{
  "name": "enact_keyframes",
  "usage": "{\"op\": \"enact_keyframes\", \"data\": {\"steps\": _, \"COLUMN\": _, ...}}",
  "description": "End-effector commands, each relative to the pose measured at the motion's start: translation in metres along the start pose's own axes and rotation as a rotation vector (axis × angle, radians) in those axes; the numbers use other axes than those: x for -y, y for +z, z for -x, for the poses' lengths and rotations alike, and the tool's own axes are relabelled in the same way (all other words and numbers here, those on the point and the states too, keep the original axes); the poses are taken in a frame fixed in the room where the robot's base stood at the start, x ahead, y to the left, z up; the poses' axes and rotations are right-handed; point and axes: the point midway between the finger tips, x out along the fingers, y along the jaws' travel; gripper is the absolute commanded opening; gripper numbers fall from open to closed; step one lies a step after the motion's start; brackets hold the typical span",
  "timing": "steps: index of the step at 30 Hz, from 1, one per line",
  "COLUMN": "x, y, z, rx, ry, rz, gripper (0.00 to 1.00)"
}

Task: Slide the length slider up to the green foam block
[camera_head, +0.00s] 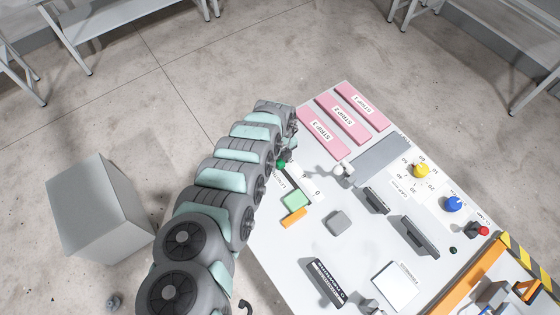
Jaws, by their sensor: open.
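The length slider panel (299,186) is a white strip with partly readable lettering and a "0", at the left edge of the white table. A dark green knob (281,163) shows at its upper end, close beside my arm. The green foam block (295,200) lies flat at the panel's lower edge, below the knob in the picture. My arm of grey and teal segments arches over the table's left edge. My gripper (289,146) is at its far end, small and mostly hidden by the arm, just above the knob. It is open; I cannot tell whether it touches the knob.
An orange block (293,217) lies beside the foam block. A grey rounded block (339,222) is to the right. Pink strips (343,118) lie at the back. Yellow (421,170) and blue (453,203) knobs stand right. A grey box (98,207) stands on the floor.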

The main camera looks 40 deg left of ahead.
Motion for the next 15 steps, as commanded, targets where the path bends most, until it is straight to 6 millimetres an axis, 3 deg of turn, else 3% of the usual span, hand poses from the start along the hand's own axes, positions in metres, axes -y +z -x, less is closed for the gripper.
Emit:
{"op": "enact_keyframes", "data": {"steps": 4, "x": 0.0, "y": -0.0002, "z": 0.0, "rx": 0.0, "ry": 0.0, "rz": 0.0, "gripper": 0.47}}
{"op": "enact_keyframes", "data": {"steps": 15, "x": -0.0001, "y": -0.0003, "z": -0.0001, "rx": -0.001, "ry": 0.0, "rz": 0.001, "gripper": 0.17}}
